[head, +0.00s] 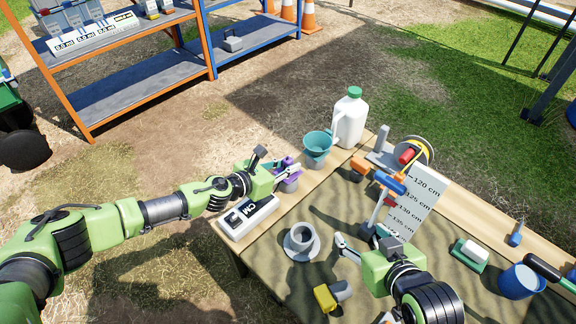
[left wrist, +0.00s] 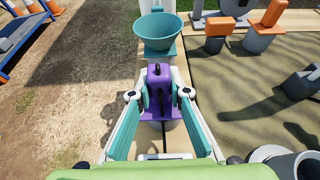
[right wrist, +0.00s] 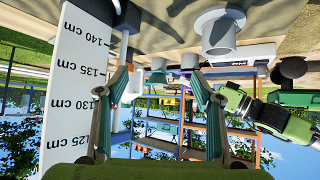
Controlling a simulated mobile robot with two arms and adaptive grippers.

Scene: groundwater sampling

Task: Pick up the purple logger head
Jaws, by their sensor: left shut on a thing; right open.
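The purple logger head (left wrist: 158,82) stands upright between the fingers of my left gripper (left wrist: 158,97) in the left wrist view. A dark handle-like part shows on its front, and its lower end sits over a pale grey base. My left gripper is shut on it, one finger on each side. In the head view the purple logger head (head: 288,166) is partly hidden by my left gripper (head: 280,174) at the table's left edge. My right gripper (head: 343,250) is open and empty above the middle of the table; it also shows in the right wrist view (right wrist: 160,88).
A teal funnel (head: 318,143) and a white jug (head: 350,118) stand just beyond the logger head. A white meter box (head: 247,217) and a grey flanged cup (head: 301,240) are nearer. A depth board (head: 414,200) stands by my right gripper.

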